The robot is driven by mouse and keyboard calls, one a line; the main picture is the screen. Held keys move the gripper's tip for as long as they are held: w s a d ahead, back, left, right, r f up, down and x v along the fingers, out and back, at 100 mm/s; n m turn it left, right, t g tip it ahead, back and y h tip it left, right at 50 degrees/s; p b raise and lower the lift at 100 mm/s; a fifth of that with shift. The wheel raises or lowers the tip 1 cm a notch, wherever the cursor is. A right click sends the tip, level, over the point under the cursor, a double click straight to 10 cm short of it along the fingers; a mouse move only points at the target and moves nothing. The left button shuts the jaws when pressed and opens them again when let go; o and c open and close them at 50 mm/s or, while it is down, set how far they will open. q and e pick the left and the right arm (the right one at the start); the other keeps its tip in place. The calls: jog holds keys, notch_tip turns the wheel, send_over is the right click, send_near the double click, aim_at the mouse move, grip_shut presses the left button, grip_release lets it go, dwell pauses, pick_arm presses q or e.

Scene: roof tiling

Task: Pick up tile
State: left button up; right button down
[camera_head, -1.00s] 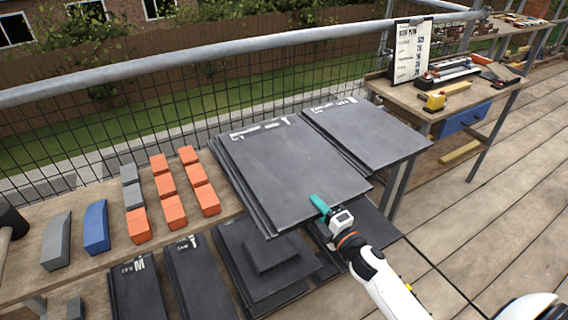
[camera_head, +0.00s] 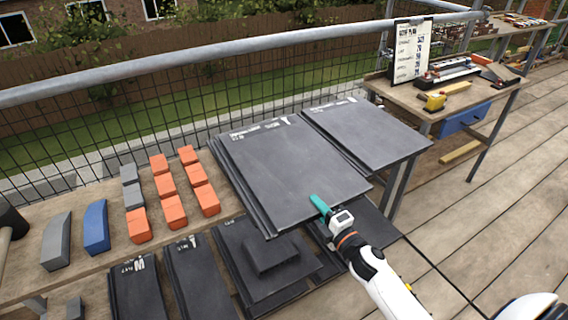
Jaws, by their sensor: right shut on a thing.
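A stack of large dark slate tiles (camera_head: 290,170) lies on the wooden bench, with white lettering along its far edge. My right gripper (camera_head: 322,207) is at the near edge of the top tile. One teal fingertip shows above the tile; the other finger is hidden beneath it. The gripper is shut on this edge, and the tile still lies on its stack. A second stack of large dark tiles (camera_head: 368,134) is just to the right. My left gripper is not in view.
Smaller dark tiles (camera_head: 136,292) and a dark block (camera_head: 271,254) lie at the near side. Orange blocks (camera_head: 166,186), grey blocks and a blue piece (camera_head: 96,227) stand left. A metal railing (camera_head: 240,50) runs behind. A side table (camera_head: 455,98) holds tools and a clipboard.

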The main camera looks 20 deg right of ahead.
jog(key=shift+r+p, duration=1.45)
jog(key=shift+r, duration=3.7)
